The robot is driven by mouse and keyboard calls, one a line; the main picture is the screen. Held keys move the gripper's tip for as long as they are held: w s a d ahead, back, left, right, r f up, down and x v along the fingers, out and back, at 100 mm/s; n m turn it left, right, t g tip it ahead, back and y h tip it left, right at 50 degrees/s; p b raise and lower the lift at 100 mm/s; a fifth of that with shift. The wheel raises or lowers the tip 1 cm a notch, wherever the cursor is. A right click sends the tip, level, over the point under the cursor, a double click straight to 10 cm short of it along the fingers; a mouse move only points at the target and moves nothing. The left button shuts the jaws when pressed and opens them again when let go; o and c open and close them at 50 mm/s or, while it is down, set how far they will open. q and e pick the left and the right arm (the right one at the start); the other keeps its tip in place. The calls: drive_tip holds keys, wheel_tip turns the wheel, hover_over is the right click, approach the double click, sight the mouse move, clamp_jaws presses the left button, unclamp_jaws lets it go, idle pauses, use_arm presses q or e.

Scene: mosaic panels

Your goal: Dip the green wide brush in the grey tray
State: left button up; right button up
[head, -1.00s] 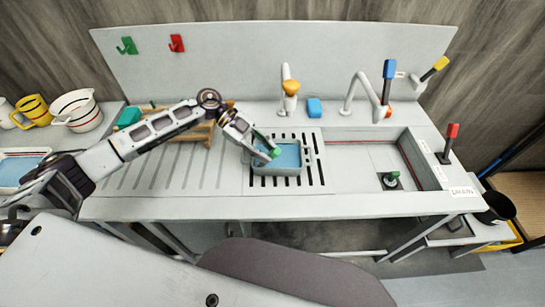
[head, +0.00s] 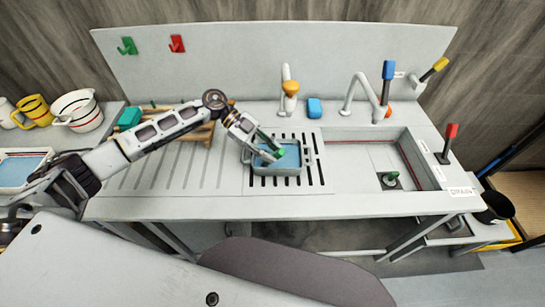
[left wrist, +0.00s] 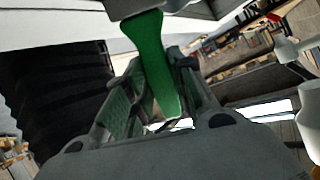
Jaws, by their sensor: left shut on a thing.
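The grey tray (head: 272,172) sits on the slotted part of the counter and holds blue liquid. My left gripper (head: 271,148) is over the tray, pointing down and to the right. It is shut on the green wide brush (head: 279,153), of which only a small green part shows in the head view. In the left wrist view the green handle (left wrist: 150,60) stands between the fingers. The brush's bristles are hidden, so I cannot tell whether they touch the liquid. My right gripper is not in view.
A sink (head: 375,160) with a green-topped plug lies right of the tray. A wooden rack (head: 200,132) is behind my left arm.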

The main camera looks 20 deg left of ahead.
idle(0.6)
use_arm(q)
drive_tip(key=shift+s+a+p, duration=0.2)
drive_tip(key=shift+a+p, duration=0.15)
drive_tip(key=shift+a, duration=0.3)
idle(0.4)
drive_tip(key=shift+r, duration=0.15)
drive_tip(key=shift+r+p, duration=2.15)
drive_tip(key=shift+r, duration=0.05)
wheel_tip(320, 180, up, 4)
drive_tip(key=p, duration=0.1)
hover_over(267, 164)
drive_tip(key=shift+s+r, duration=0.1)
drive_tip(key=shift+r, duration=0.1)
